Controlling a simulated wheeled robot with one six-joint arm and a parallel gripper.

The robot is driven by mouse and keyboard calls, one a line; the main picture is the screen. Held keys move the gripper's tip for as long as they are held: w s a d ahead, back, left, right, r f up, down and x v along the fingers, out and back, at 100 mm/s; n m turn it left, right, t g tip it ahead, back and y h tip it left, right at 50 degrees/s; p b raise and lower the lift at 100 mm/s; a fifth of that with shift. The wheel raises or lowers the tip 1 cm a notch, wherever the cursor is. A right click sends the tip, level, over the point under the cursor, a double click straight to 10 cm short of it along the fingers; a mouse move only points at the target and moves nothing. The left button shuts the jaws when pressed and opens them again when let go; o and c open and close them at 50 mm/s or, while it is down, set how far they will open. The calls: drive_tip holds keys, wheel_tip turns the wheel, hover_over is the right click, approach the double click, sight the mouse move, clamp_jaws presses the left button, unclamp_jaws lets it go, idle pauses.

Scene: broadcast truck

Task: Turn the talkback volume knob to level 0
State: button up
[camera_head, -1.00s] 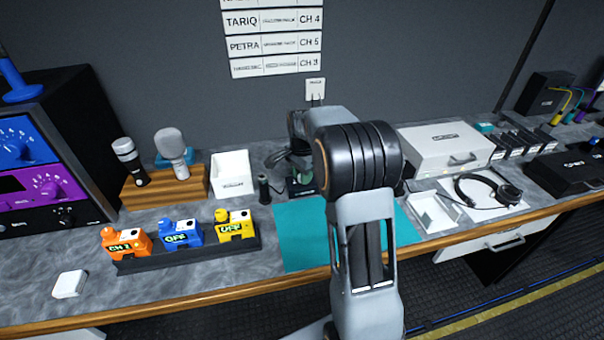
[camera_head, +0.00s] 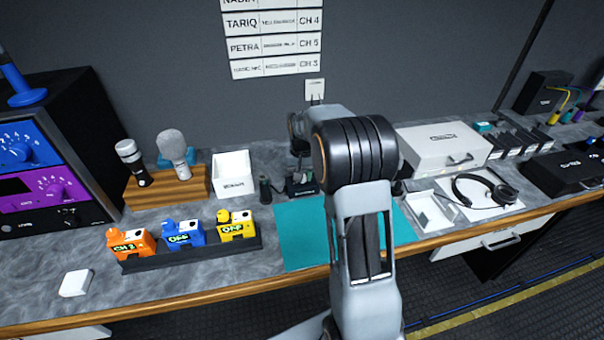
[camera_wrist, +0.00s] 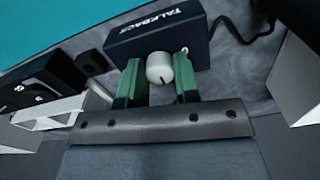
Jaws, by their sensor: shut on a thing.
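In the head view the talkback box (camera_head: 301,187) sits at the back edge of the teal mat, partly hidden by my arm, and the knob cannot be made out.
The teal mat (camera_head: 303,238) lies in front of the box. A white bin (camera_head: 233,176) and a dark cylinder (camera_head: 265,190) stand to its left. A white case (camera_head: 443,147) and headphones (camera_head: 485,188) are to the right. A dark cable (camera_wrist: 262,28) runs beside the box.

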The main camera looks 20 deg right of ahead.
drive_tip(key=n, duration=0.4)
drive_tip(key=shift+n, duration=0.3)
drive_tip(key=n+p, duration=0.1)
drive_tip(key=n, duration=0.8)
drive_tip(key=shift+n, duration=1.7)
drive_tip(key=o, duration=0.9)
drive_tip(key=shift+o, duration=0.2)
wheel_tip(320, 180, up, 14)
